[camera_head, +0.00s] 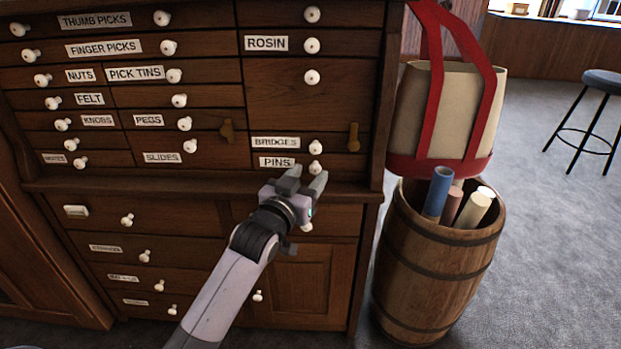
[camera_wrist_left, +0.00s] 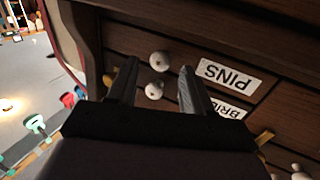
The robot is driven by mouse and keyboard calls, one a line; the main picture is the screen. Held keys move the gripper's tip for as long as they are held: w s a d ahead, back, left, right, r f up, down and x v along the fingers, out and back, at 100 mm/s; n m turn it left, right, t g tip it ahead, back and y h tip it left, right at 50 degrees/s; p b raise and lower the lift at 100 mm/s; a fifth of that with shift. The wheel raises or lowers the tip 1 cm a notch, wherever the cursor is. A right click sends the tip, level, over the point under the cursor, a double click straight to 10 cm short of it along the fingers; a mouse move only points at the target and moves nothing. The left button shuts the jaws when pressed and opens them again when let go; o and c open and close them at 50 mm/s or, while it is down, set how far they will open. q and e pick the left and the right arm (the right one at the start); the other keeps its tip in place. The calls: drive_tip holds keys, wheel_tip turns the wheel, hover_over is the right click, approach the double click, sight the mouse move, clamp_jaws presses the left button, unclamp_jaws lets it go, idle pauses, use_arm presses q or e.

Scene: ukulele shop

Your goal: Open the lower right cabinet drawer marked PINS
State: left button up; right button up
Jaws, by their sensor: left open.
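The PINS drawer (camera_head: 243,163) is at the lower right of the cabinet's upper part and looks closed. Its white PINS label (camera_head: 277,162) also shows upside down in the left wrist view (camera_wrist_left: 230,75). Its round white knob (camera_head: 315,168) shows in the left wrist view (camera_wrist_left: 160,61) too. My left gripper (camera_head: 306,178) is open and empty, just below and in front of this knob in the head view. In the wrist view the PINS knob and the BRIDGES knob (camera_wrist_left: 154,91) appear between the fingers; contact cannot be told. My right gripper is not in view.
The BRIDGES drawer (camera_head: 275,142) is directly above. A cabinet ledge (camera_head: 130,187) runs just below. A stool (camera_head: 603,80) stands on the open grey floor farther right.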

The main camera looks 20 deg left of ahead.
use_arm(q)
drive_tip(key=shift+w+d, duration=0.1)
drive_tip(key=shift+w, duration=0.8)
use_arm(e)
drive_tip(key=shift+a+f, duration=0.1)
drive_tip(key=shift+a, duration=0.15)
use_arm(q)
clamp_jaws()
drive_tip(key=shift+s, duration=0.2)
